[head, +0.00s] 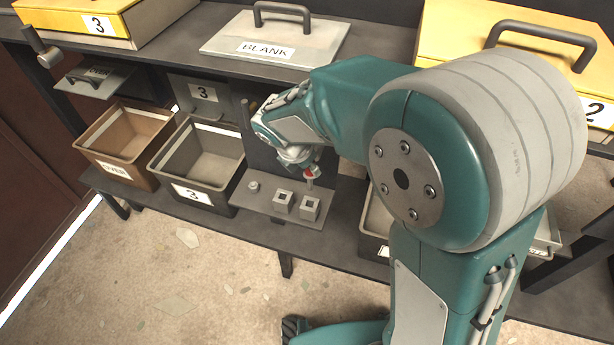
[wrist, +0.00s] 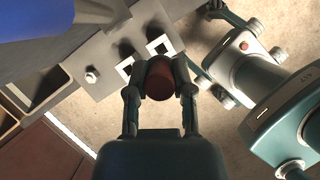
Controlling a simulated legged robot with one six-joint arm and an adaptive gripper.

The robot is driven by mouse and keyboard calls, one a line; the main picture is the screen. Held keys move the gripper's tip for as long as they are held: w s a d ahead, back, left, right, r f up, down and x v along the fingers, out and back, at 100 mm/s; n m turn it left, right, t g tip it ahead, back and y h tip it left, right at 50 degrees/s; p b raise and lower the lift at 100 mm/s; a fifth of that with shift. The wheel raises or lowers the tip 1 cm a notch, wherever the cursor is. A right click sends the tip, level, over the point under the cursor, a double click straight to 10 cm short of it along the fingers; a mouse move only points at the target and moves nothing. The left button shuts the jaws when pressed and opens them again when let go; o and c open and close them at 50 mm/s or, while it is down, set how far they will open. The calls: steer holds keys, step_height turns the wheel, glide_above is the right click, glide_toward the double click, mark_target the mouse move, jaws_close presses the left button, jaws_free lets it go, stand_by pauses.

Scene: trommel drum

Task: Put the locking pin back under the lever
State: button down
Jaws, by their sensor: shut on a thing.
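The locking pin has a red head (head: 313,169) and a grey shaft pointing down. My gripper (head: 306,165) is shut on the red head and holds it above the right side of a grey plate (head: 268,208). The plate carries two square sockets and a small round knob (head: 254,186). In the wrist view the pin's red head (wrist: 160,80) sits between the fingers of my gripper (wrist: 160,88), in front of the sockets (wrist: 159,45). The shaft is hidden there.
A brown bin (head: 124,170) and a dark bin marked 3 (head: 192,194) stand left of the plate. A BLANK cover (head: 276,61) lies on the upper shelf. My arm hides much of the right side. The front floor is open.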

mark_target(309, 189)
steer(key=shift+w+a+f, duration=0.1)
steer(key=shift+a+f, duration=0.25)
steer(key=shift+f, duration=0.25)
steer(key=shift+s+x, duration=0.25)
steer(key=shift+x, duration=0.7)
steer(key=shift+s+x, duration=0.2)
steer(key=shift+x, duration=0.75)
steer(key=shift+a+f, duration=0.15)
steer(key=shift+f, duration=0.35)
steer(key=shift+a, duration=0.3)
steer(key=shift+d, duration=0.1)
steer(key=shift+d, duration=0.25)
steer(key=shift+a+f, duration=0.1)
steer(key=shift+a, duration=0.05)
steer(key=shift+f, duration=2.8)
